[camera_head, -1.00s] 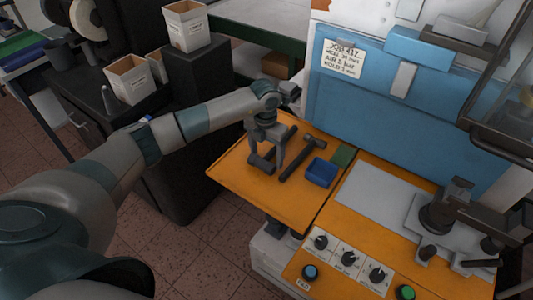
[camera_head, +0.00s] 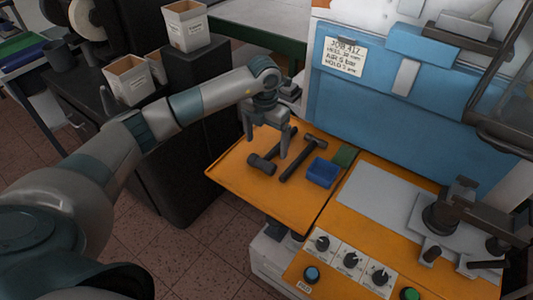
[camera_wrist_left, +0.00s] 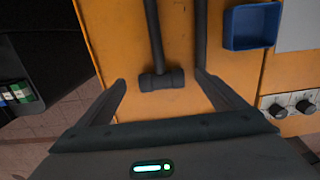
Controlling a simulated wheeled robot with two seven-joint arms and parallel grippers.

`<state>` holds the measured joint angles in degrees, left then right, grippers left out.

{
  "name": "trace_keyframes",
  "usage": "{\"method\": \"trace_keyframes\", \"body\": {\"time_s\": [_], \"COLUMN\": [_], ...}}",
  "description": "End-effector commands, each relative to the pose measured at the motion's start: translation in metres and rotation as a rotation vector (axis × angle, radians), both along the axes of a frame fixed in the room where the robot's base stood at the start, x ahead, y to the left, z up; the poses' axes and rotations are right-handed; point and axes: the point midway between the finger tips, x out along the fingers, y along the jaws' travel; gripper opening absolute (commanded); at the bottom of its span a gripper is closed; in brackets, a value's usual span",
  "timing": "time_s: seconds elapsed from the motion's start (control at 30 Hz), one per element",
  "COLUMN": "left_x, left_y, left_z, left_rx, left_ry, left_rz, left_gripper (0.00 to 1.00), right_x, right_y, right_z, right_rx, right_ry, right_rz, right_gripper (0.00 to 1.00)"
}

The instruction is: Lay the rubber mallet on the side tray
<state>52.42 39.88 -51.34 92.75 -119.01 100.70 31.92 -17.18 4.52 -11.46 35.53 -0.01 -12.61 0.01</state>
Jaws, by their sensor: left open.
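The rubber mallet (camera_head: 262,164) lies on the orange side tray (camera_head: 232,177), its dark cylindrical head toward the front and its handle running back. In the left wrist view the mallet's head (camera_wrist_left: 161,80) lies between the fingertips as seen, with its handle pointing up the picture. My left gripper (camera_head: 267,148) is open and empty above the mallet, its fingers apart and clear of it. In the left wrist view both fingers of the left gripper (camera_wrist_left: 161,82) are spread wide. My right gripper is not in view.
A hammer (camera_head: 303,156) lies just right of the mallet; its handle also shows in the left wrist view (camera_wrist_left: 200,30). The tray's front left is bare. A blue machine (camera_head: 400,110) stands behind.

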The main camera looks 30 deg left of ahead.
Motion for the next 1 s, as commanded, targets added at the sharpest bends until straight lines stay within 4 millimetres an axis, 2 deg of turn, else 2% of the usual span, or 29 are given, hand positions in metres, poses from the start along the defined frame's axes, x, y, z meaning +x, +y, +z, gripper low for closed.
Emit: {"method": "trace_keyframes", "body": {"time_s": [0.03, 0.2, 0.4, 0.57, 1.0], "left_x": [0.001, 0.000, -0.001, -0.002, -0.002], "left_y": [0.000, 0.000, 0.000, 0.000, 0.000], "left_z": [0.007, 0.037, 0.058, 0.064, 0.064], "left_rx": [0.000, -0.001, 0.000, 0.000, 0.000], "left_ry": [-0.006, -0.005, -0.003, -0.001, -0.001], "left_rz": [-0.001, -0.001, 0.000, 0.000, 0.000], "left_gripper": [0.90, 0.90, 0.90, 0.90, 0.90], "right_x": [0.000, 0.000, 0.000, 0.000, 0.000], "right_y": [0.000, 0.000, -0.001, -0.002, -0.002], "right_z": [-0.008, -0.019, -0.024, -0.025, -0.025], "right_rx": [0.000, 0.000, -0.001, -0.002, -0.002], "right_ry": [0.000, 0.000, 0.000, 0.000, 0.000], "right_rz": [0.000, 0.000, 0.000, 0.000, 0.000], "right_gripper": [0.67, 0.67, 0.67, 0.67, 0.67]}}
